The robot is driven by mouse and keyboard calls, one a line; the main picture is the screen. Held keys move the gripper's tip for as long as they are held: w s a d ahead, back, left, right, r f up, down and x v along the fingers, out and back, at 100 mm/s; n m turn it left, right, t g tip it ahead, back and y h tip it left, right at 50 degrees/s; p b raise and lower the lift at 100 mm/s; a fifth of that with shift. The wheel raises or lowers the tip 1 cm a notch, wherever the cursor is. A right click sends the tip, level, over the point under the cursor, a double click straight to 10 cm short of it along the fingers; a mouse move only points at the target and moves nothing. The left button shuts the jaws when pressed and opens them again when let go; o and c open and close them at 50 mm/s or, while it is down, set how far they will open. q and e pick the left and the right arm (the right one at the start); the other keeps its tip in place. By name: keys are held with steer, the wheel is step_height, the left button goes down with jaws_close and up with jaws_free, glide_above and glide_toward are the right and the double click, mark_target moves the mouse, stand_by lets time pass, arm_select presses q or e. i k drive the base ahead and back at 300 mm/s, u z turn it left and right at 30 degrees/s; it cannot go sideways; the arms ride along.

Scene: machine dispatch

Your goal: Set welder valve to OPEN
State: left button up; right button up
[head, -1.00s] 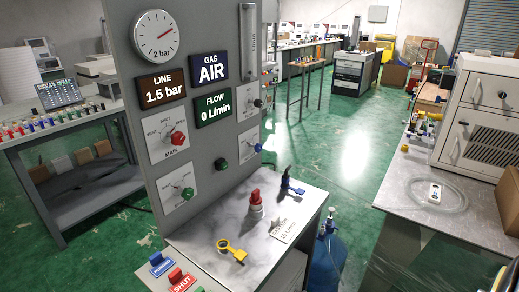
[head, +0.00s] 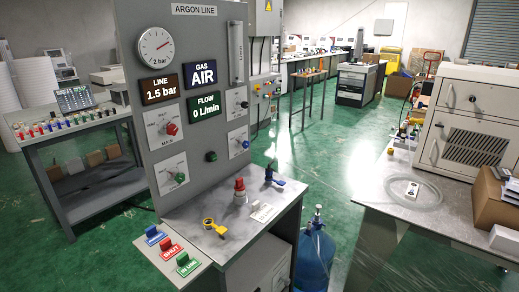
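A grey upright panel (head: 202,29) headed ARGON LINE stands left of centre. It carries a round gauge (head: 155,46) and displays reading LINE 1.5 bar (head: 161,88), GAS AIR (head: 201,76) and FLOW 0 L/min (head: 204,104). A red knob (head: 171,129) sits on the plate marked MAIN. A green knob (head: 180,178) is on the plate below, a black knob (head: 244,104) on the upper right plate, and a blue knob (head: 245,144) on the lower right plate. Their small labels are too blurred to tell which is the welder valve. Neither gripper is in view.
The panel's shelf (head: 190,213) holds a red-topped fitting (head: 240,190), a blue-handled fitting (head: 273,176) and a yellow ring tag (head: 215,228). Blue, red SHUT (head: 171,248) and green tags line its front. Green floor is open between benches.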

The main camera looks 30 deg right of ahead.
mark_target(245, 144)
steer(key=z, duration=0.7)
steer(key=i, duration=0.65)
steer(key=u, duration=0.9)
